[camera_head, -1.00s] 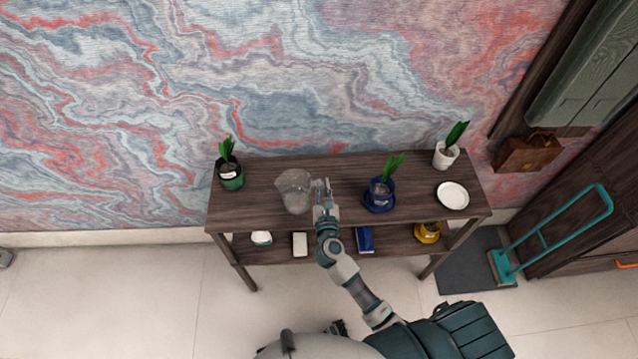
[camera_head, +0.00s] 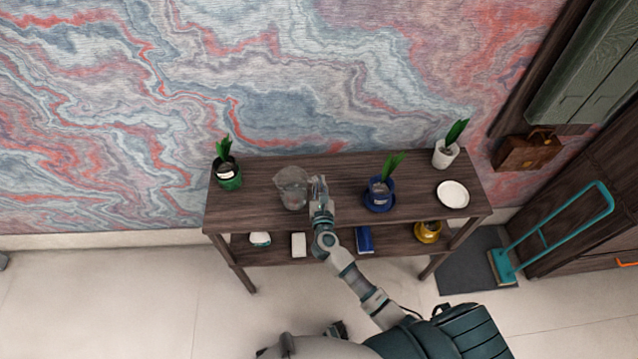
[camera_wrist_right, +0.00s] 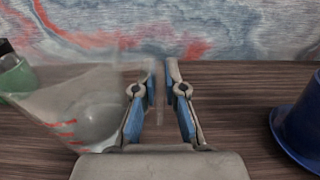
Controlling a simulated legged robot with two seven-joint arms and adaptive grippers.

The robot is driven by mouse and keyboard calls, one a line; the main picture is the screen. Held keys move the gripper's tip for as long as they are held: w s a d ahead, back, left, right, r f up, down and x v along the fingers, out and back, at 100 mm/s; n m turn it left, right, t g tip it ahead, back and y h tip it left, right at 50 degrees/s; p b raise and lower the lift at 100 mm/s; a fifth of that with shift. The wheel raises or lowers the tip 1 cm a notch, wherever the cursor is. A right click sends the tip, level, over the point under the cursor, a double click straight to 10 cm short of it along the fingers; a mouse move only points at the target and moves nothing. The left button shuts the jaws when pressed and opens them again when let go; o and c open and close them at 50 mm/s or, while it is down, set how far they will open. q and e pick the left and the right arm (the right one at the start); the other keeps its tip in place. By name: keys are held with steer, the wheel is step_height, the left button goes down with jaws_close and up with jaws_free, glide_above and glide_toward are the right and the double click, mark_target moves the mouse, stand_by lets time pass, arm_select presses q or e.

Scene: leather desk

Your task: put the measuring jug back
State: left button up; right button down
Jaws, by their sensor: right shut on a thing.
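The clear measuring jug (camera_head: 291,187) is at the shelf's top board, left of the middle. It also shows in the right wrist view (camera_wrist_right: 85,105), with red marks on its wall. My right gripper (camera_head: 319,182) is at the jug's right side. In the right wrist view its blue-padded fingers (camera_wrist_right: 160,88) are shut on the jug's clear handle, which is faint between them. I cannot tell whether the jug's base touches the board.
The wooden shelf (camera_head: 335,208) also bears a green-potted plant (camera_head: 229,176) at left, a blue-potted plant (camera_head: 380,193), a white-potted plant (camera_head: 446,154) and a white plate (camera_head: 453,194). The lower board holds a blue box (camera_head: 364,240) and a yellow pot (camera_head: 427,232).

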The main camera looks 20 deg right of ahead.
steer(key=c, duration=1.4)
jaws_free()
steer(key=shift+f, duration=0.1)
steer(key=shift+c, duration=0.2)
steer(key=shift+o, duration=1)
steer(key=shift+d, duration=0.2)
